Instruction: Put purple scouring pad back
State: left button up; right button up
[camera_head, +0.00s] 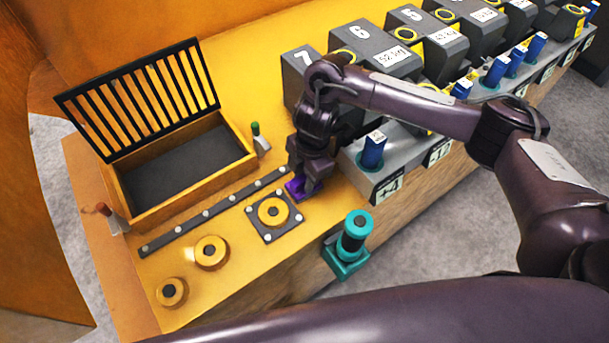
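The purple scouring pad (294,189) is on or just above the yellow bench top, beside the right end of a dark strip. My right gripper (306,183) points down right at the pad and covers part of it. The fingertips are dark and small here, so I cannot tell whether they are closed on the pad or only around it. I also cannot tell whether the pad touches the bench. My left gripper is out of view.
An open wooden box (190,172) with a raised slatted lid (140,100) stands at left. A green-tipped marker (258,140), yellow rings (211,252) and a teal stand (349,250) are near. Numbered grey castings (375,48) and blue cylinders (372,152) line the right.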

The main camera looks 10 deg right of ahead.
jog(key=shift+o, duration=1.3)
notch_tip(320, 180, up, 12)
jog(key=d, duration=0.1)
jog(key=shift+w+d+r, duration=0.15)
jog(key=shift+w+d, duration=0.2)
